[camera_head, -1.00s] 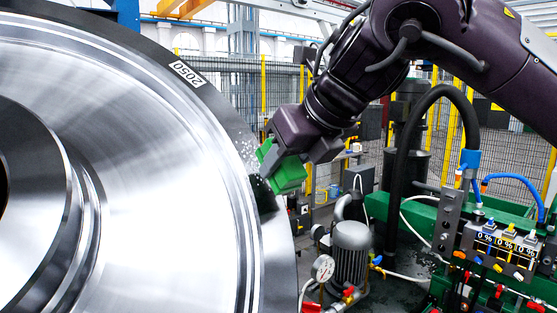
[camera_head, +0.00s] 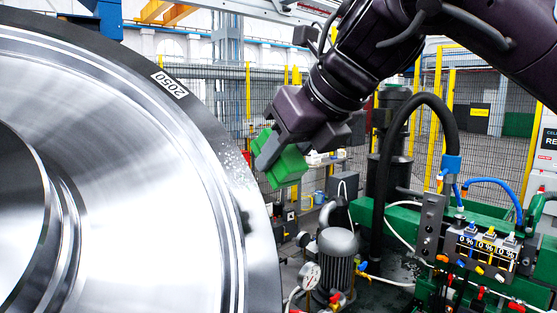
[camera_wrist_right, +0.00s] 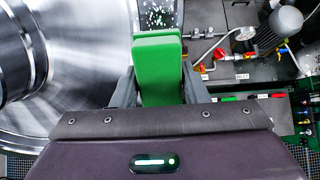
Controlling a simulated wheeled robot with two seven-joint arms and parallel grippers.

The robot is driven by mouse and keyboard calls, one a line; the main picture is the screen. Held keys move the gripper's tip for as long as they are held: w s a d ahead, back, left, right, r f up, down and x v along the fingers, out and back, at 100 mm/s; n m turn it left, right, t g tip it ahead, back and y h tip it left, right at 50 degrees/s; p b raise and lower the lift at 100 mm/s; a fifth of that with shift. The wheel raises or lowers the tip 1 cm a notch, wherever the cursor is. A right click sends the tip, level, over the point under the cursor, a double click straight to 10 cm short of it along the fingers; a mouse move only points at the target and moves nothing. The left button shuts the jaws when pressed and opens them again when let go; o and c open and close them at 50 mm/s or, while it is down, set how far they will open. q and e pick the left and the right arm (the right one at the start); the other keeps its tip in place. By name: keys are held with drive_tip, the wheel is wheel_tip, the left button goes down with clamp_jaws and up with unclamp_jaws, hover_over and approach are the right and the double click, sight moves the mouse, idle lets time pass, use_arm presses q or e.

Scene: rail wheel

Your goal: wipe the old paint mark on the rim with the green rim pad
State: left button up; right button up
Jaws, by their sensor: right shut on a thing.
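The large steel wheel (camera_head: 130,150) fills the left of the head view. White speckles of paint (camera_head: 236,165) lie on its dark outer rim (camera_head: 215,130); speckles also show in the wrist view (camera_wrist_right: 157,15) beyond the pad. My right gripper (camera_head: 277,160) is shut on the green rim pad (camera_head: 288,168), just right of the rim's edge and level with the speckles. In the head view a narrow gap shows between pad and rim. In the wrist view the pad (camera_wrist_right: 158,70) stands between the two grey fingers. My left gripper is out of view.
Below and right of the pad stand a grey motor (camera_head: 338,255), a gauge (camera_head: 309,275), a thick black hose (camera_head: 393,150) and a valve panel (camera_head: 480,250). A mesh fence (camera_head: 215,90) is behind.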

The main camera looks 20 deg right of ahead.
sight(250, 196)
drive_tip(key=shift+w, duration=0.15)
idle(0.4)
drive_tip(key=shift+w+a+f, duration=0.15)
drive_tip(key=shift+w+f, duration=0.05)
drive_tip(key=shift+f, duration=0.25)
drive_tip(key=shift+b+x, duration=0.85)
drive_tip(key=shift+x, duration=2.1)
drive_tip(key=shift+x, duration=0.95)
drive_tip(key=shift+r, duration=0.1)
